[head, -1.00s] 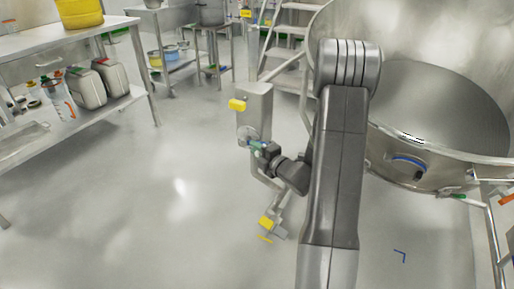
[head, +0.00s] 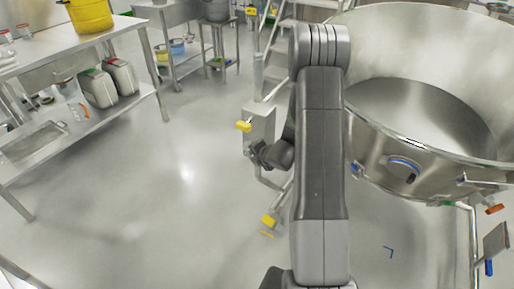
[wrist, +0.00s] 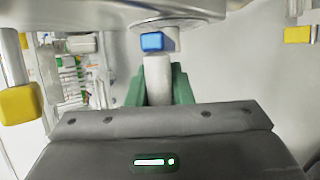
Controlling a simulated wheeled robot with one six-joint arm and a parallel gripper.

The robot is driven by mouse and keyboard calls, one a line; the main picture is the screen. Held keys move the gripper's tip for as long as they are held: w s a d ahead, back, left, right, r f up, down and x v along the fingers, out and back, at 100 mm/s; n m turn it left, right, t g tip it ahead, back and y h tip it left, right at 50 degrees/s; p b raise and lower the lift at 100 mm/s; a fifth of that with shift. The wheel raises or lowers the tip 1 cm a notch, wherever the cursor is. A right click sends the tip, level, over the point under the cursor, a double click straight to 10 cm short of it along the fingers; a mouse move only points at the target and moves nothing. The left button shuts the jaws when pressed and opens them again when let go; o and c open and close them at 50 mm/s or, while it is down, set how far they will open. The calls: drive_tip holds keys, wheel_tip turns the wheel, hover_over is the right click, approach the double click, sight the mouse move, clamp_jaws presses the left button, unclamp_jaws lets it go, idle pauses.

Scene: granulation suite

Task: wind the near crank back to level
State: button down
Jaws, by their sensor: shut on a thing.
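The near crank's pale grip (wrist: 158,78) stands in the middle of the wrist view, with a blue block (wrist: 153,41) just beyond it. My gripper (wrist: 159,88) is shut on this grip, with green fingers on both sides. In the head view my gripper (head: 254,152) is at the lower front of a grey box (head: 259,122) on a post. There the crank is mostly hidden behind my wrist, so its angle is unclear. The large steel bowl (head: 385,145) stands to the right of my arm.
Yellow blocks stand out by the box (head: 243,125) and low on the post's foot (head: 270,219). Steps (head: 275,70) rise behind the box. A steel bench (head: 75,50) with canisters below stands at left. The floor between bench and post is clear.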

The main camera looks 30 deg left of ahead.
drive_tip(key=shift+a+r+h+p, duration=0.4)
drive_tip(key=shift+a+r+p, duration=0.1)
drive_tip(key=shift+p, duration=0.4)
drive_tip(key=shift+a, duration=0.2)
drive_tip(key=c, duration=1.3)
unclamp_jaws()
drive_tip(key=p+v, duration=0.2)
drive_tip(key=v, duration=1.1)
drive_tip(key=shift+d+r, duration=0.2)
drive_tip(key=shift+d, duration=0.1)
